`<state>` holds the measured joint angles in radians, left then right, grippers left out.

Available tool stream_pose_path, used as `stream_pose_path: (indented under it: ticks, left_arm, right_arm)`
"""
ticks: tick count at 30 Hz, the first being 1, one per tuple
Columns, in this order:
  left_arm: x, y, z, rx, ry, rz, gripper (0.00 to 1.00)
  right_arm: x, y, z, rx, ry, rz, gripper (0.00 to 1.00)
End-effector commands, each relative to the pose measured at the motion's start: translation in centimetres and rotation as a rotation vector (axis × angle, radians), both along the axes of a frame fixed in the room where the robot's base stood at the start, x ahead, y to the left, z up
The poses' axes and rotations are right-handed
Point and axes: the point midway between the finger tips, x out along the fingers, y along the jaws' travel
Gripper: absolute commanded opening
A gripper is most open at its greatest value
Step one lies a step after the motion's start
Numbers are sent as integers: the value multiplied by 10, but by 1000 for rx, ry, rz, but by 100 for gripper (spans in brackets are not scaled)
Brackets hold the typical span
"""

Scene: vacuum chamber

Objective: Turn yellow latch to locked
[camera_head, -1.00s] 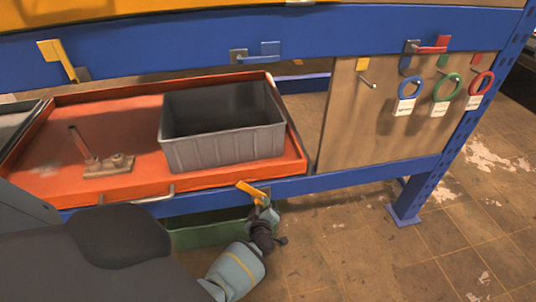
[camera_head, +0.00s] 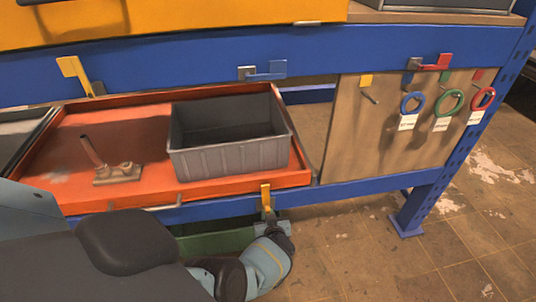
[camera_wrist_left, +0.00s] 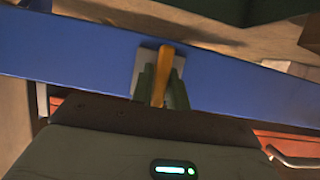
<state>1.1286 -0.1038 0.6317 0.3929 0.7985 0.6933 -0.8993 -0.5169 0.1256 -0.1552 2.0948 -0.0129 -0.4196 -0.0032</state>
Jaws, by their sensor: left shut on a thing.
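A yellow latch (camera_head: 265,194) is on the lower blue beam, below the front edge of the red tray. Its handle stands nearly upright in the head view. My left gripper (camera_head: 270,214) is shut on this handle from below. In the left wrist view the yellow handle (camera_wrist_left: 169,68) lies between the two dark fingers of the gripper (camera_wrist_left: 161,90), in front of a grey plate on the blue beam. The fingers hide the handle's lower part. Another yellow latch (camera_head: 73,70) is on the upper blue beam at the left, apart from the gripper. My right gripper is not in view.
The red tray (camera_head: 60,150) holds a grey bin (camera_head: 230,157) and a small metal fixture (camera_head: 117,175). A blue latch (camera_head: 265,72) and a red latch (camera_head: 432,65) are on the upper beam. Coloured rings hang on a board (camera_head: 350,150) at the right. A green crate (camera_head: 215,242) is below.

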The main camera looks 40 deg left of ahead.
Motion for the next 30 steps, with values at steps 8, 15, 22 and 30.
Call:
stream_pose_path:
  ticks: [8,15,22,30]
  left_arm:
    - [0,-1,0,14,20,-4,0]
    - [0,-1,0,14,20,-4,0]
    - [0,-1,0,14,18,-2,38]
    - [-1,-1,1,14,18,-1,38]
  right_arm:
    - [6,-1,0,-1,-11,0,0]
    - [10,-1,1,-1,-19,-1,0]
    - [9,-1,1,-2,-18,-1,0]
    - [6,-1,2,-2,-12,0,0]
